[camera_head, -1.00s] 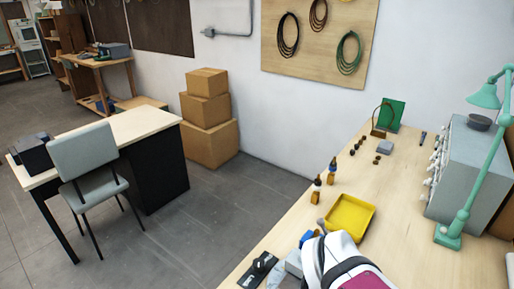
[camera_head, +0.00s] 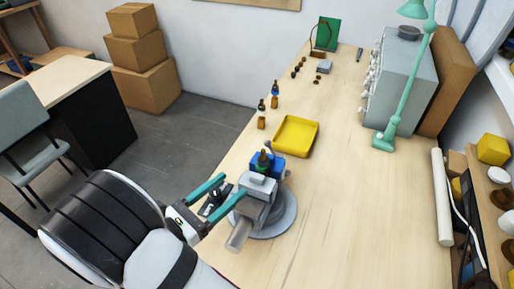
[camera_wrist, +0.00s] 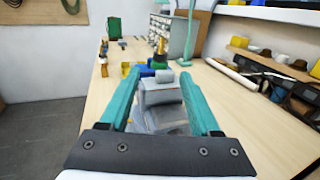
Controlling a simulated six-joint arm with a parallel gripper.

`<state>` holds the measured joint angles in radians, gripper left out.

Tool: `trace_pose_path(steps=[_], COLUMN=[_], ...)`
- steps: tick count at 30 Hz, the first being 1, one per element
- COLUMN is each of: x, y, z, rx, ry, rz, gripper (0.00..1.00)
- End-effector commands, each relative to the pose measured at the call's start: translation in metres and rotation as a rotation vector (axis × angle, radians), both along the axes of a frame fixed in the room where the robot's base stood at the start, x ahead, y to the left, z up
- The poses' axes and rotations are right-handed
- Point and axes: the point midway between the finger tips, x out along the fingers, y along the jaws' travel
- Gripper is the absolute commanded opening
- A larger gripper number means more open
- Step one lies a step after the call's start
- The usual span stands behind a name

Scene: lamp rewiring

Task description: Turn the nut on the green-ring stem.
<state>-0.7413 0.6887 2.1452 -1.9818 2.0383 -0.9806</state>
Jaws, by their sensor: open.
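A grey vise (camera_head: 257,200) on a round base stands at the near edge of the bench and holds a blue block (camera_head: 274,168). A small upright stem with a green ring (camera_head: 262,165) stands at the blue block; in the wrist view its brass upper part (camera_wrist: 161,46) rises behind the vise. I cannot make out the nut clearly. My gripper (camera_head: 232,184) has two teal fingers, spread apart and empty, pointing at the vise from the left. In the wrist view the vise (camera_wrist: 162,98) shows between and beyond the fingers, with the stem farther off.
A yellow tray (camera_head: 296,136) lies just behind the vise. Small orange pieces with dark tops (camera_head: 261,122) stand along the bench's left edge. A green lamp (camera_head: 384,140) and a grey cabinet (camera_head: 402,85) stand at the back right. The bench's middle right is clear.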

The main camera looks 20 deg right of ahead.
Motion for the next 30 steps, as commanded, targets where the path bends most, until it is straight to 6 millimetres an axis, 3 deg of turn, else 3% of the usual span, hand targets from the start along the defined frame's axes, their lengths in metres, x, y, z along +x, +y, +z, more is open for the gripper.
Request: trace_pose_path(steps=[6, 12, 18, 25, 26, 30], x=[0.026, 0.043, 0.051, 0.052, 0.052, 0.052], y=[-0.057, -0.093, -0.107, -0.108, -0.108, -0.108], z=[0.0, 0.0, 0.0, 0.0, 0.0, 0.0], rx=[0.002, 0.004, 0.004, 0.004, 0.004, 0.004], ry=[0.0, 0.0, -0.001, -0.001, -0.001, -0.001], rz=[-0.008, -0.006, -0.004, -0.003, -0.003, -0.003], gripper=[0.64, 0.64, 0.64, 0.64, 0.62, 0.37])
